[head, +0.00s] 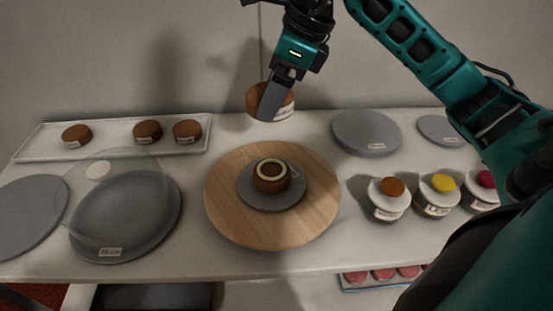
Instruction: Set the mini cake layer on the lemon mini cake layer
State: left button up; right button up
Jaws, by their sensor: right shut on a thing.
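My right gripper (271,103) is shut on a brown mini cake layer (284,111) with a pale label, held in the air behind and above the round wooden turntable (232,222). Another small brown cake layer (270,184) with a cream ring on top sits on a grey disc (252,201) at the middle of the turntable. A small label shows at its right side; I cannot read whether it says lemon. The held layer is clearly apart from it. My left gripper is not in view.
A white tray (105,150) with several brown layers (147,131) stands at back left. Grey discs (25,215) and a clear cover (115,180) lie at left, another grey plate (367,134) at back right. Several jars (388,199) with coloured tops stand at right.

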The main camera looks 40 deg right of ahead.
jog(key=b, duration=0.1)
send_over(268, 170)
jog(key=s+d, duration=0.1)
notch_tip(268, 170, down, 10)
jog(key=shift+f, duration=2.4)
jog(key=shift+f+b, duration=0.25)
jog(key=shift+b, duration=0.2)
jog(key=o, duration=0.9)
jog(key=shift+r, duration=0.1)
